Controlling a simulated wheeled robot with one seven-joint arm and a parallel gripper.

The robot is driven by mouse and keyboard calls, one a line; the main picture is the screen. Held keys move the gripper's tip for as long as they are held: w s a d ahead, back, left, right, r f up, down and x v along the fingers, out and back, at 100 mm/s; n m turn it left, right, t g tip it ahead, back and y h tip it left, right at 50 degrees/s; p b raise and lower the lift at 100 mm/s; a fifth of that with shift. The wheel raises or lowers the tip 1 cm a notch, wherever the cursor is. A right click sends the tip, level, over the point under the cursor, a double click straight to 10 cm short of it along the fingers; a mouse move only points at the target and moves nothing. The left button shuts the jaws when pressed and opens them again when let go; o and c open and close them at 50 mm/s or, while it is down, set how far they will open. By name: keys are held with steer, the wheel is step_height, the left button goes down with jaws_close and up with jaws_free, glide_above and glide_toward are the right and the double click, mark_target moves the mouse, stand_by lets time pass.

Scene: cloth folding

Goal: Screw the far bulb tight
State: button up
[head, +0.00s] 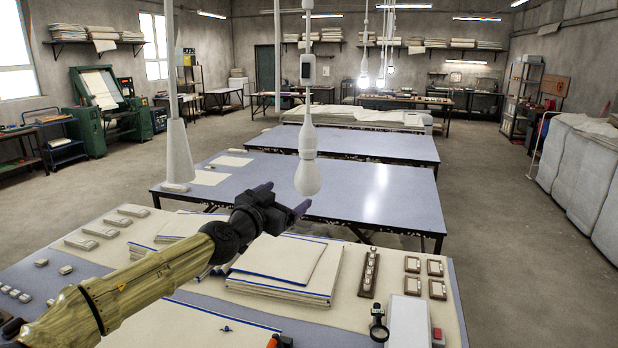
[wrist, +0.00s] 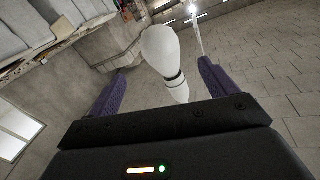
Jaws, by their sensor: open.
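A white bulb (head: 307,178) hangs from a pale socket (head: 307,141) on a rod in the middle of the head view. My gripper (head: 287,197) is open just to the left of the bulb in that picture, its dark purple fingers pointing up and right. In the wrist view the bulb (wrist: 160,50) appears between the two spread fingers, with clear room on both sides. A dark ring (wrist: 173,77) shows between bulb and socket. Nothing is held. I cannot tell how tightly the bulb sits.
A pale cone-shaped fitting (head: 177,152) hangs on another rod to the left. Below my arm a worktable (head: 458,310) carries stacked cloths (head: 285,262), small blocks and a magnifier (head: 378,322). Blue-grey tables (head: 400,205) stand beyond. Lit bulbs (head: 363,82) hang far back.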

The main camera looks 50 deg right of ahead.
mark_target(301, 185)
steer(key=p+x, duration=0.3)
steer(key=x, duration=0.7)
steer(key=shift+d+r+p, duration=0.1)
steer(key=shift+d+p, duration=0.25)
steer(key=shift+p, duration=0.05)
steer(key=shift+w+d, duration=0.25)
steer(key=shift+d, duration=0.3)
steer(key=c, duration=1)
